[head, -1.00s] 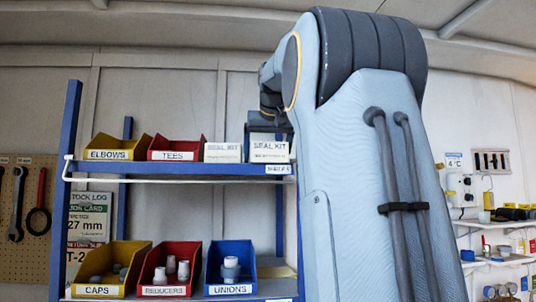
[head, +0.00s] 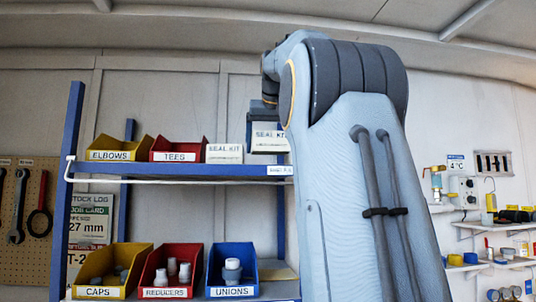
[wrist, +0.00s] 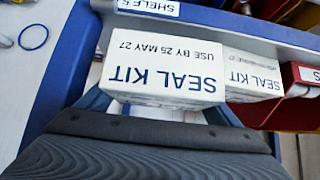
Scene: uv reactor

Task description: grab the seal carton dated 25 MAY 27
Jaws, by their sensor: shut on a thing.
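The white seal carton (wrist: 165,68) reads "SEAL KIT, USE BY 25 MAY 27", upside down in the wrist view. My gripper (wrist: 160,103) is shut on it, with a finger at each side. In the head view this carton (head: 268,138) hangs just above the upper shelf at its right end, higher than its neighbour.
An elbows bin (head: 119,156) and a tees bin (head: 178,156) stand further left. Caps, reducers and unions bins (head: 232,291) fill the lower shelf.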

